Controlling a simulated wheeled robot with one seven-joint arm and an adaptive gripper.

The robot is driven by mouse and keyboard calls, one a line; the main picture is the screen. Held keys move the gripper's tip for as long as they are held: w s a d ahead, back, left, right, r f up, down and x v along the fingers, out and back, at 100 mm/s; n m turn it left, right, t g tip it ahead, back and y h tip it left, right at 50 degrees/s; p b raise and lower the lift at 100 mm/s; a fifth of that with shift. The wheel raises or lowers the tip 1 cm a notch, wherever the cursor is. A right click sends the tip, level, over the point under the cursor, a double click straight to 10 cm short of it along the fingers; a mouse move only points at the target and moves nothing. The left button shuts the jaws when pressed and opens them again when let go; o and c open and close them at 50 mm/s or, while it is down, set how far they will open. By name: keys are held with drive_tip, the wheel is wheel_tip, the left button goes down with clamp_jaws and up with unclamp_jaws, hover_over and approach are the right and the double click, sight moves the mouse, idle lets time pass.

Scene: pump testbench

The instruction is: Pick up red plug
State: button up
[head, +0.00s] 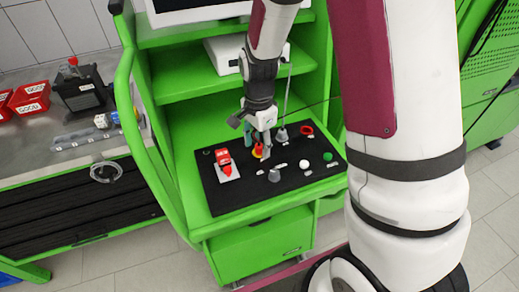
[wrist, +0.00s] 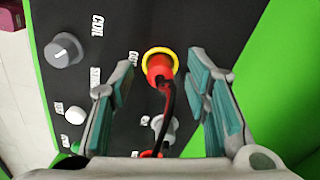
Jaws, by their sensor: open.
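My gripper (head: 259,143) points down over the black panel in the head view. In the wrist view, its two teal-padded fingers are spread apart and nothing is between the pads in contact. A red plug (wrist: 158,68) with a yellow ring around it sits on the panel, seen between the fingertips in the wrist view. A dark cable runs from it toward the gripper's palm. In the head view the red and yellow part (head: 258,151) is partly hidden by my gripper.
The black panel (head: 225,199) also bears a red switch (head: 223,160), a grey knob (wrist: 63,50), a white button (head: 303,164), a green button (head: 327,157) and a red ring (head: 307,130). Green bench walls (head: 130,100) stand around it. Red boxes (head: 30,97) lie on the left counter.

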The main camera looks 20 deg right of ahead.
sight(261, 147)
clamp_jaws()
idle(0.3)
drive_tip(key=shift+r, duration=0.5)
drive_tip(key=r, duration=0.2)
drive_tip(key=shift+s+d+r+b, duration=0.15)
drive_tip(key=shift+s+r+b, duration=0.2)
drive_tip(key=shift+b, duration=0.05)
drive_tip(key=s+d, duration=0.3)
drive_tip(key=s, duration=0.4)
drive_tip(key=s+d+r, duration=0.1)
drive_tip(key=s+d, duration=0.2)
drive_tip(key=s, duration=0.4)
drive_tip(key=shift+r, duration=0.15)
